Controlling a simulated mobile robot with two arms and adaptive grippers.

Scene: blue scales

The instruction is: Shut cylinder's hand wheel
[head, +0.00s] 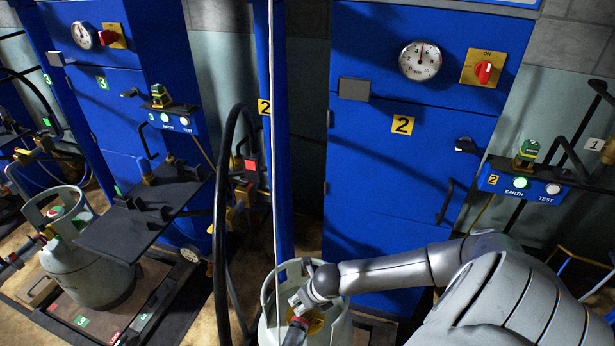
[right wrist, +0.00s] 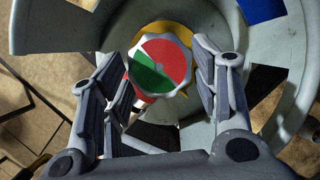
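The gas cylinder (head: 338,328) is grey, with a ring-shaped collar, and stands at the bottom middle of the head view below station 2. Its hand wheel (right wrist: 160,65) is round with red, green and pale sectors, inside the collar (right wrist: 60,27) in the right wrist view. My right gripper (right wrist: 160,75) is open, with one finger on each side of the wheel. Only narrow gaps show between fingers and wheel; contact is unclear. In the head view my right gripper (head: 297,318) reaches into the collar and hides the wheel. My left gripper is out of view.
A blue cabinet (head: 385,210) with a gauge and a red switch stands behind the cylinder. A black hose (head: 221,230) hangs to its left. Another grey cylinder (head: 95,275) stands at station 3, beside a dark shelf (head: 125,235).

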